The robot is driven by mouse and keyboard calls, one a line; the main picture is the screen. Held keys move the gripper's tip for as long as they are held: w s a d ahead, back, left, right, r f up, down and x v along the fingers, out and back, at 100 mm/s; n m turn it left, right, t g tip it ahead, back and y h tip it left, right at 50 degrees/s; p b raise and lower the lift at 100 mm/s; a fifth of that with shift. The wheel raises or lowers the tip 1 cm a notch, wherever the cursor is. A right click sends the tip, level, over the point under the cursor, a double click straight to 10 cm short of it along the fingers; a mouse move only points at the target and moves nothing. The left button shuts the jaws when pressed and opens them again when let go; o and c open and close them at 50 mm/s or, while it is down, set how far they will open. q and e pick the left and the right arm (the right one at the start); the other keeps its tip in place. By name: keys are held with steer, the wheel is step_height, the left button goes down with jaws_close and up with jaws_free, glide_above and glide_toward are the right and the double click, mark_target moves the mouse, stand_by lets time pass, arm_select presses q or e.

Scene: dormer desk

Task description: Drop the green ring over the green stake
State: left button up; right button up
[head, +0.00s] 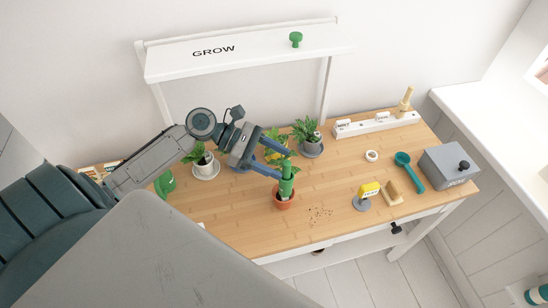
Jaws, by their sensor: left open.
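A green upright stake (287,171) stands in a small terracotta pot (283,204) near the front middle of the desk. A wider green band (285,187) shows around its lower part, just above the pot; it looks like the green ring, but I cannot tell for certain where ring and stake part. My left gripper (282,164) reaches in from the left. Its blue fingers are open, one on each side of the stake's upper part, above the green band. I cannot tell whether they touch the stake. My right gripper is not in view.
Potted plants (306,132) stand behind the gripper. The desk between the pot and the tag stand is clear except for scattered crumbs.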

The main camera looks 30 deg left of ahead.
arm_select(q)
steer(key=p+v, duration=0.2)
steer(key=v, duration=0.8)
steer(key=shift+a+r, duration=0.25)
steer(key=shift+a, duration=0.05)
steer(key=shift+s, duration=0.15)
steer(key=shift+f, duration=0.1)
stand_by(0.8)
